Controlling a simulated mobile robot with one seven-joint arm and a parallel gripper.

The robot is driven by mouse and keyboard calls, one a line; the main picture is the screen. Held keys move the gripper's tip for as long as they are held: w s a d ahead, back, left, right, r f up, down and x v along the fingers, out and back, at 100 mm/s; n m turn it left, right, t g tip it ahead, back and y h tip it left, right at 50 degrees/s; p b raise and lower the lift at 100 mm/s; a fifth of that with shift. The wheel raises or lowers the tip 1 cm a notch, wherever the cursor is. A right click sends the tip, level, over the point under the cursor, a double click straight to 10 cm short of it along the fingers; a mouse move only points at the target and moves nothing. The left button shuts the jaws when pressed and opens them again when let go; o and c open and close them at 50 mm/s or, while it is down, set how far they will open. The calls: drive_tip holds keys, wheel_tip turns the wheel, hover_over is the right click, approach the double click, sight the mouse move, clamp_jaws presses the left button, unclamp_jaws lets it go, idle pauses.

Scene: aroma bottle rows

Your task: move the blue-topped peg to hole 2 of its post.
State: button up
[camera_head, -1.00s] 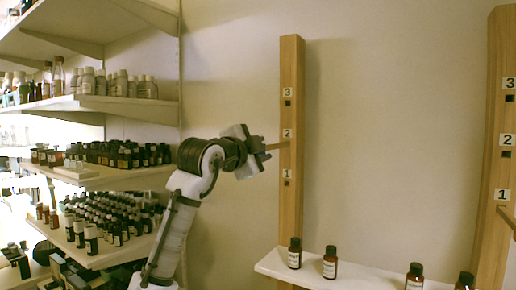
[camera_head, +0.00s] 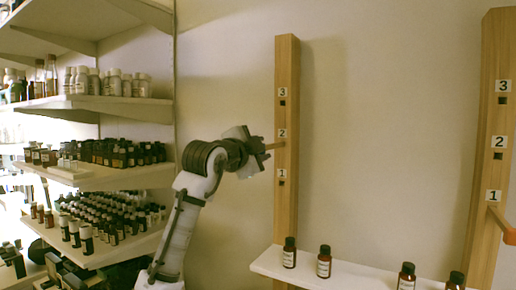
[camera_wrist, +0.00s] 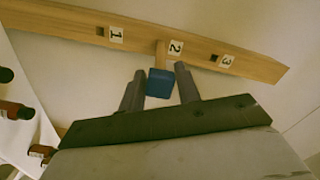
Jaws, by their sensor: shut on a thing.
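The blue-topped peg shows in the wrist view as a blue block (camera_wrist: 160,83) with a short wooden shaft (camera_wrist: 161,54) behind it. My gripper (camera_wrist: 159,88) is shut on it, one finger on each side of the blue top. The shaft meets the left wooden post (camera_wrist: 80,22) beside label 2, between holes 1 and 3. Hole 2 is hidden behind the peg, so I cannot tell how deep the shaft sits. In the head view the shaft (camera_head: 275,146) runs level from my gripper (camera_head: 263,150) to the post (camera_head: 287,80) just under label 2.
A second post (camera_head: 490,120) stands at the right with a wooden peg (camera_head: 502,224) at hole 1. A white ledge (camera_head: 345,275) below bears several brown bottles. Shelves (camera_head: 120,178) crowded with bottles stand left of my arm. The wall between the posts is clear.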

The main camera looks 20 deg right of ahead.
drive_tip(key=shift+w+d, duration=0.15)
drive_tip(key=o, duration=1.1)
drive_tip(key=shift+c, duration=0.2)
drive_tip(key=b+v, duration=0.4)
drive_tip(key=v, duration=0.9)
drive_tip(key=shift+s+a+b, duration=0.25)
drive_tip(key=shift+a+b, duration=0.05)
drive_tip(key=shift+b, duration=0.1)
drive_tip(key=shift+r, duration=0.1)
